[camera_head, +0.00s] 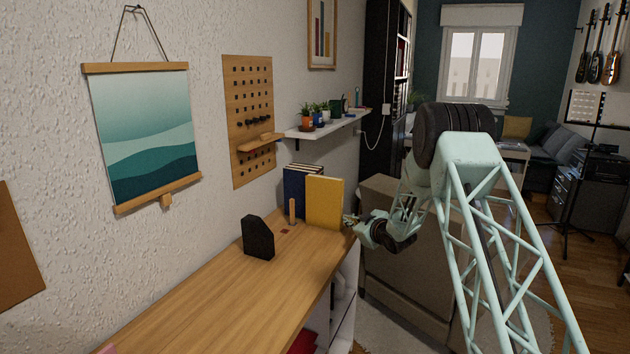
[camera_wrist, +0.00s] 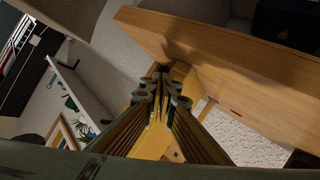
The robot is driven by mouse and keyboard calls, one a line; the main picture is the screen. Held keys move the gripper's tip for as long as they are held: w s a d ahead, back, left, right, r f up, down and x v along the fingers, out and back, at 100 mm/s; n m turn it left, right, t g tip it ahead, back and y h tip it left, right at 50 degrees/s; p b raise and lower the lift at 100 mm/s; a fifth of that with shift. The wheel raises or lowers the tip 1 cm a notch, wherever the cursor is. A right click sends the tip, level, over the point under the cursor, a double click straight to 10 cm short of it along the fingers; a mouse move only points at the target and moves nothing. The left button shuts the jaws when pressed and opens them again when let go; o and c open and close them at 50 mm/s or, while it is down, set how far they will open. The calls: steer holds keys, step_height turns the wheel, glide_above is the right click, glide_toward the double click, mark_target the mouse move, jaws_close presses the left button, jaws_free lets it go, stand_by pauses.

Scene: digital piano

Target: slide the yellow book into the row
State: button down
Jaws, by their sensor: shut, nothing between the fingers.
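The yellow book (camera_head: 324,202) stands upright near the far end of the wooden desk, just in front of and to the right of the dark blue books (camera_head: 297,184). My gripper (camera_head: 349,220) is at the book's right edge, low down, with its fingers shut and empty. Whether it touches the book is unclear. In the wrist view, the shut fingers (camera_wrist: 161,84) point toward a yellow surface that is probably the book (camera_wrist: 181,74). The lower part of the blue books is partly hidden by the yellow book.
A black bookend-like block (camera_head: 258,238) stands on the desk (camera_head: 215,292), with a small wooden upright (camera_head: 292,211) beyond it. The desk's near part is clear. A wall shelf with small plants (camera_head: 318,126) is above. A brown cabinet (camera_head: 400,282) stands to the right.

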mark_target(335, 218)
steer(key=shift+w+a+b, duration=0.25)
steer(key=shift+w+a, duration=0.2)
steer(key=shift+a, duration=0.55)
steer(key=shift+w+a+b, duration=0.3)
steer(key=shift+w+a, duration=0.15)
steer(key=shift+a, duration=0.6)
steer(key=shift+w+a+b, duration=0.25)
steer(key=shift+w+a, duration=0.2)
steer(key=shift+a, duration=0.55)
stand_by(5.0)
